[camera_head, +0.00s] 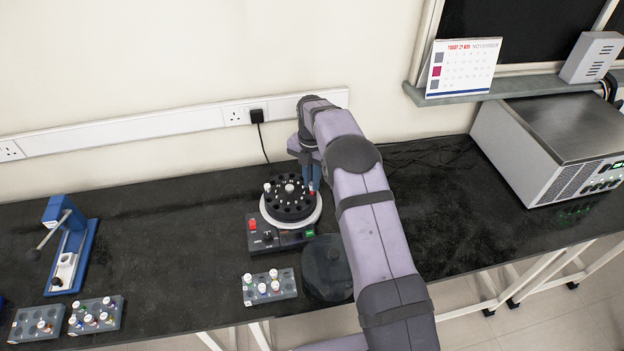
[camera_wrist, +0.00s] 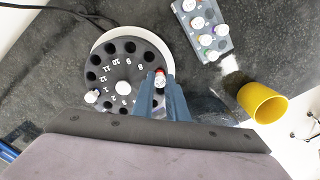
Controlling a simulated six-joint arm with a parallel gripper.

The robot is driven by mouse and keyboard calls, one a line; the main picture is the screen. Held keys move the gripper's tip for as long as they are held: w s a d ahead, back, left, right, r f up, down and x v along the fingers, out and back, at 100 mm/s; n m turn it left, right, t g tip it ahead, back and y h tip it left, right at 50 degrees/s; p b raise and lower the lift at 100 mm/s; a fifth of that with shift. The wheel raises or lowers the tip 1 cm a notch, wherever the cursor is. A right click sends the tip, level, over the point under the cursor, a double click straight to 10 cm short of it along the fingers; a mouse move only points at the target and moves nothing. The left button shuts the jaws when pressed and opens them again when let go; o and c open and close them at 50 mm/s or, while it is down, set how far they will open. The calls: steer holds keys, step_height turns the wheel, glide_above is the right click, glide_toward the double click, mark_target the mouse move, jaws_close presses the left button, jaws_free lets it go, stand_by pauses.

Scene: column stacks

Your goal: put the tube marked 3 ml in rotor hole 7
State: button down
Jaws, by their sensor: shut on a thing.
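The dark centrifuge rotor (camera_head: 290,207) sits on its white-rimmed base at the middle of the bench. It also shows in the wrist view (camera_wrist: 122,68), with numbers printed by its holes. My gripper (camera_head: 311,180) is at the rotor's right rim. The tube's mark is not readable. Its lower end is hidden, so I cannot tell whether it is inside a hole. Another white-capped tube (camera_wrist: 92,96) stands in the rotor.
A grey rack (camera_head: 270,287) with several tubes stands in front of the rotor, beside a dark round lid (camera_head: 326,268). More racks (camera_head: 95,317) and a blue press (camera_head: 70,250) are at left. A yellow cup (camera_wrist: 262,102) shows in the wrist view. A metal box (camera_head: 550,150) is at right.

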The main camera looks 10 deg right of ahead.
steer(key=shift+f+b, duration=0.35)
steer(key=shift+f, duration=0.35)
steer(key=c, duration=1.4)
jaws_free()
steer(key=shift+o, duration=0.2)
steer(key=shift+r, duration=0.15)
steer(key=shift+r+p, duration=2.05)
steer(key=shift+r, duration=0.85)
